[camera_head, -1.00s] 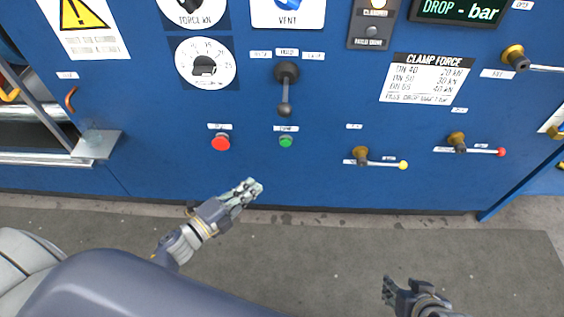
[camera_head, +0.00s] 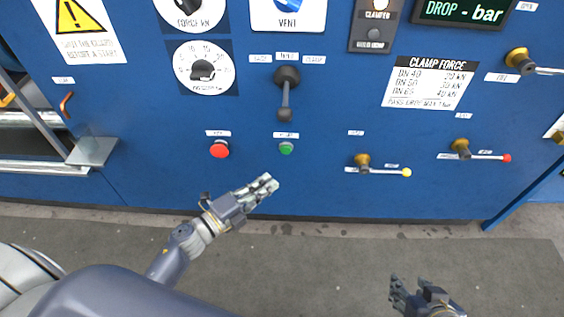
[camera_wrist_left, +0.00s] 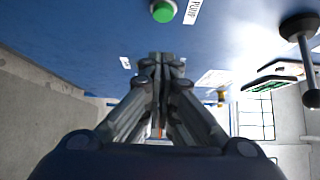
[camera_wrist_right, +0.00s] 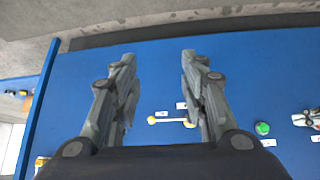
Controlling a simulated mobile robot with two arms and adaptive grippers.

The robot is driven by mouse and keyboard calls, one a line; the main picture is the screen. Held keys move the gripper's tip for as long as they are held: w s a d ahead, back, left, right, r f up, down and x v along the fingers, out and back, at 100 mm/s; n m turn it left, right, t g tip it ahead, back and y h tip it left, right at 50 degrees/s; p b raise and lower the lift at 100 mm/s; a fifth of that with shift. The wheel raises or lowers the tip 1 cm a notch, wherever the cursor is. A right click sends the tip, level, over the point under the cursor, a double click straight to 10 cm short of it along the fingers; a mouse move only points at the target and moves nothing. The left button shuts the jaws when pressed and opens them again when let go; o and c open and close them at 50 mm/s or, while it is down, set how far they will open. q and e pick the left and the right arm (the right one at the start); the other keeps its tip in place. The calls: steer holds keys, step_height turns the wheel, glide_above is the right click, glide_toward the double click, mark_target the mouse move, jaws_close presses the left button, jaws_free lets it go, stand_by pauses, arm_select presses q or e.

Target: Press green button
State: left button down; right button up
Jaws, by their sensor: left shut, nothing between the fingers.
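The green button (camera_head: 286,148) sits on the blue panel (camera_head: 320,180), right of the red button (camera_head: 220,149). The green button also shows at the top of the left wrist view (camera_wrist_left: 163,11) and at the right of the right wrist view (camera_wrist_right: 262,128). My left gripper (camera_head: 270,184) is shut and empty, below and slightly left of the green button in the head view, apart from it. In the left wrist view its fingertips (camera_wrist_left: 161,58) meet. My right gripper (camera_head: 408,283) is low at the right of the head view; its fingers stand apart with nothing between them in the right wrist view (camera_wrist_right: 158,58).
A black lever (camera_head: 286,90) hangs above the green button. A yellow-tipped lever (camera_head: 385,170) and a red-tipped lever (camera_head: 485,156) stick out to the right. A metal bracket (camera_head: 92,151) is at the left. Grey floor (camera_head: 300,265) lies clear below the panel.

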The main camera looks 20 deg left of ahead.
mark_target(286, 150)
arm_select(q)
steer(key=w+d+b, duration=0.1)
steer(key=w, duration=0.7)
steer(key=shift+w+d, duration=0.3)
steer(key=shift+w, duration=0.1)
arm_select(e)
steer(key=w+a+r+t+y, duration=0.1)
steer(key=w+a+r+t, duration=0.1)
steer(key=w, duration=0.4)
steer(key=shift+r+t, duration=0.8)
steer(key=shift+r, duration=0.35)
arm_select(q)
steer(key=shift+w, duration=0.1)
arm_select(e)
steer(key=shift+a, duration=0.1)
